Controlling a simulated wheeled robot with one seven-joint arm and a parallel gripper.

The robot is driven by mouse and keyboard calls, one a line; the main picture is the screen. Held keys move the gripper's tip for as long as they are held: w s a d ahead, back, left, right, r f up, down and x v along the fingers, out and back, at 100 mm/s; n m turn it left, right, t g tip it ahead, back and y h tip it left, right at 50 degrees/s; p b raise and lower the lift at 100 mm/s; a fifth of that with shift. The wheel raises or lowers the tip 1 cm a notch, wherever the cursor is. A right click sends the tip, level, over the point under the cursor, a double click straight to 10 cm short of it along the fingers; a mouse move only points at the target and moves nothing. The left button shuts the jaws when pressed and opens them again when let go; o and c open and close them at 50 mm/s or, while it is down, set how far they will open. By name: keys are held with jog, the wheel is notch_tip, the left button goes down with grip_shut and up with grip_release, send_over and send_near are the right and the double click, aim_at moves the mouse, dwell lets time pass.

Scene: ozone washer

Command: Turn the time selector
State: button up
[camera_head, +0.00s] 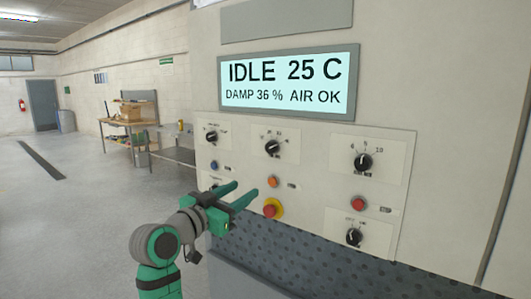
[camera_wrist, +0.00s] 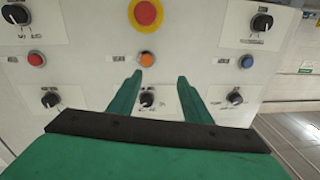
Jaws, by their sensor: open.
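The panel carries several black rotary knobs; their captions are too small to read, so I cannot tell which is the time selector. The upper middle knob (camera_head: 272,148) has numbers around it; the upper right knob (camera_head: 362,161) also has numbers. In the wrist view, which looks upside down, the upper middle knob (camera_wrist: 147,99) appears between my fingers. My gripper (camera_head: 246,189) is open and empty, pointing at the panel, left of the orange button (camera_head: 273,182). The upper left knob (camera_head: 211,137) and lower right knob (camera_head: 354,236) are clear; the lower left knob is partly hidden by my gripper.
A red emergency stop on a yellow ring (camera_head: 272,208) lies below the orange button. A blue button (camera_head: 214,165) and a red button (camera_head: 358,203) flank them. The display (camera_head: 289,83) reads IDLE 25 C, DAMP 36 %, AIR OK. Workbenches (camera_head: 130,122) stand behind at left; open floor lies there.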

aim_at(269, 148)
notch_tip(269, 148, up, 10)
jog(key=s+m+g+h, duration=0.1)
jog(key=s+m, duration=0.2)
jog(key=x, duration=1.1)
jog(key=shift+d+f, duration=0.15)
jog(key=shift+d, duration=0.05)
jog(key=shift+c, duration=0.7)
jog(key=c, duration=0.9)
